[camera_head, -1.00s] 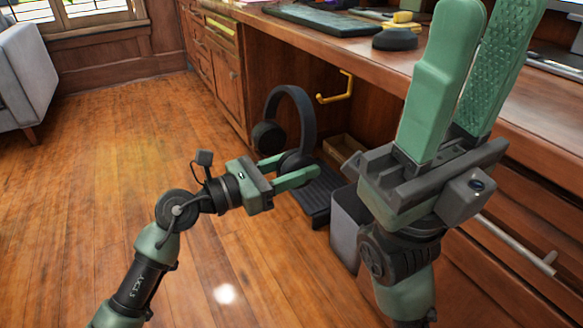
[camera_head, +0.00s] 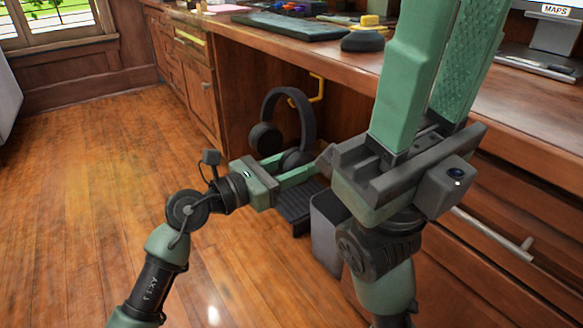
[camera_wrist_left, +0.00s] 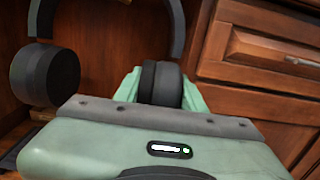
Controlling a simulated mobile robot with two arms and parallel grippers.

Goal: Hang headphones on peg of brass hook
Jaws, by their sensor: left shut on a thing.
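The black headphones (camera_head: 307,118) are held upright, band on top, in front of the desk's knee space. My left gripper (camera_head: 296,165) is shut on their near ear cup; the left wrist view shows this cup (camera_wrist_left: 160,84) between the fingers. The other cup (camera_wrist_left: 45,75) hangs free to the left. The brass hook (camera_head: 321,88) is under the desktop, just right of the band in the head view. The band looks apart from it, but depth is hard to judge. Part of the hook is hidden. My right gripper (camera_head: 440,60) points up, fingers apart and empty, its tips cut off.
The desktop (camera_head: 270,35) overhangs the hook and carries a keyboard (camera_head: 290,26) and a dark round object (camera_head: 362,41). A grey bin (camera_head: 327,235) and a black footrest (camera_head: 295,210) stand below. Drawers (camera_head: 500,170) are at right. The floor at left is clear.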

